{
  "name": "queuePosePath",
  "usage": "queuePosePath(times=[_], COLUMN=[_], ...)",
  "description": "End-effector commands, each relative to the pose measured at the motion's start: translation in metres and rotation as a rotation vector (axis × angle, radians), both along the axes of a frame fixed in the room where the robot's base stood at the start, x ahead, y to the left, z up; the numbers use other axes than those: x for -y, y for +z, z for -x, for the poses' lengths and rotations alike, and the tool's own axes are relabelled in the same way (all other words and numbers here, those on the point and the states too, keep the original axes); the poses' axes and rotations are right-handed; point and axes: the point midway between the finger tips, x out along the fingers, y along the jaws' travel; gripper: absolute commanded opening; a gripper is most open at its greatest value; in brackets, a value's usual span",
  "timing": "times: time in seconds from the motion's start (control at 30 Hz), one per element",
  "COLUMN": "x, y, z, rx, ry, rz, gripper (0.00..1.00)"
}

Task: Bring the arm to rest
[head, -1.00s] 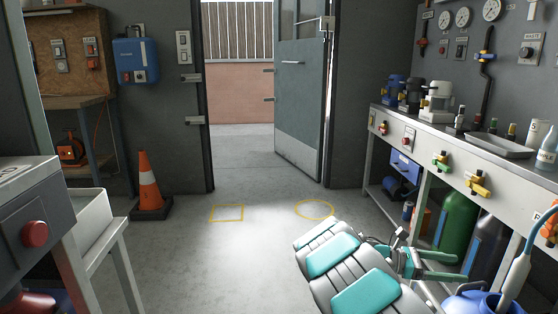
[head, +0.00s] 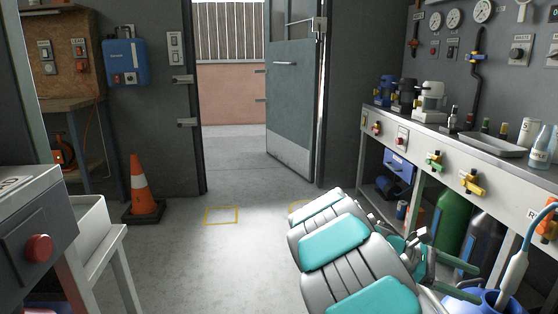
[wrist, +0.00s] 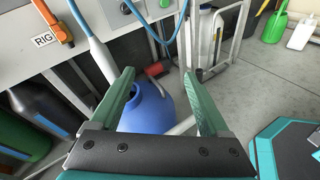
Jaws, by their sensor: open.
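My arm (head: 345,250), grey with teal panels, reaches across the lower right of the head view. My gripper (head: 478,283) is at its far end, pointing right, beside the bench. In the wrist view my gripper (wrist: 158,78) has its two green fingers wide apart with nothing held between them. A round blue container (wrist: 150,112) shows beyond and between the fingers; I cannot tell how far off it is. It also shows at the bottom right of the head view (head: 490,301), with a pale blue hose end (head: 513,268) above it.
The bench (head: 480,150) on the right carries valves, bottles and a tray (head: 492,144); gas cylinders (head: 452,222) stand under it. A traffic cone (head: 140,188) and a white side table (head: 85,225) are on the left. The floor between them and the open door (head: 292,100) is clear.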

Motion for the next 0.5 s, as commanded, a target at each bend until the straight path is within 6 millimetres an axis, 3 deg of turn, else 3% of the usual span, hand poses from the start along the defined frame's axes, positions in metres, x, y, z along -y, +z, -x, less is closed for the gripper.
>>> queuePosePath(times=[0.1,0.27,0.5], x=[-0.011,-0.035,-0.090], y=[0.010,0.007,-0.007], z=[0.038,0.087,0.145], rx=[0.137,0.314,0.560], ry=[-0.083,-0.201,-0.372], rz=[-0.060,-0.156,-0.330], gripper=[0.80,0.80,0.80])
